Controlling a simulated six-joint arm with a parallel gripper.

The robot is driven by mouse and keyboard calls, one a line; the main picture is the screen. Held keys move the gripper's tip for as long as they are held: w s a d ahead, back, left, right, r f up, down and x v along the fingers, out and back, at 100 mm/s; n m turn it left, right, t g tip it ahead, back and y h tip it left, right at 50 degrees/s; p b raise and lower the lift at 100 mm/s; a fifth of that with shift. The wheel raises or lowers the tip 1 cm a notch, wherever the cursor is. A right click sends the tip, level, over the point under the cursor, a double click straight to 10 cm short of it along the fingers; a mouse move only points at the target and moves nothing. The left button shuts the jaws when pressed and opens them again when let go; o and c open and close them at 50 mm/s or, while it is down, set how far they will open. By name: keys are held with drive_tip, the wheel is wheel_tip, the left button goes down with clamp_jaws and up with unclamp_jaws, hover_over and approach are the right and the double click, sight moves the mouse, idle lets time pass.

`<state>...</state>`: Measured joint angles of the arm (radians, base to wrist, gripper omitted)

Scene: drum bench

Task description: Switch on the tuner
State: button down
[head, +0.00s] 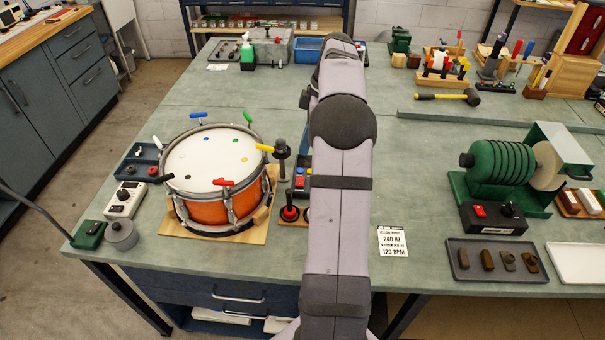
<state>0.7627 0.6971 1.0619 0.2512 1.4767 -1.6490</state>
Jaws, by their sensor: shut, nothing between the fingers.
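The tuner cannot be told for certain. A small white box (125,199) with a dark knob and a small dark panel stands left of the drum. A dark box (301,182) with red and blue buttons stands right of the drum, partly hidden by my arm. I cannot tell whether either is on. The orange drum (205,200) with a white head sits on a wooden board, with red, blue, green and yellow handles around its rim. My arm reaches up the middle of the view, and my gripper is hidden behind it.
A red-knobbed plunger (290,212) and a dark upright post (282,160) stand right of the drum. A grey pot (122,235) is at the left front. A printed card (392,243) lies right of my arm. A green roller machine (497,162) is farther right.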

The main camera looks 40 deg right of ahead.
drive_tip(key=d, duration=0.3)
drive_tip(key=shift+w+f+m+t, duration=0.1)
drive_tip(key=shift+w+m+t, duration=0.1)
drive_tip(key=shift+m+t, duration=0.2)
drive_tip(key=p, duration=0.4)
hover_over(299, 185)
drive_tip(key=d, duration=0.1)
drive_tip(key=f, duration=1.2)
drive_tip(key=shift+s, duration=0.2)
drive_tip(key=shift+f, duration=0.8)
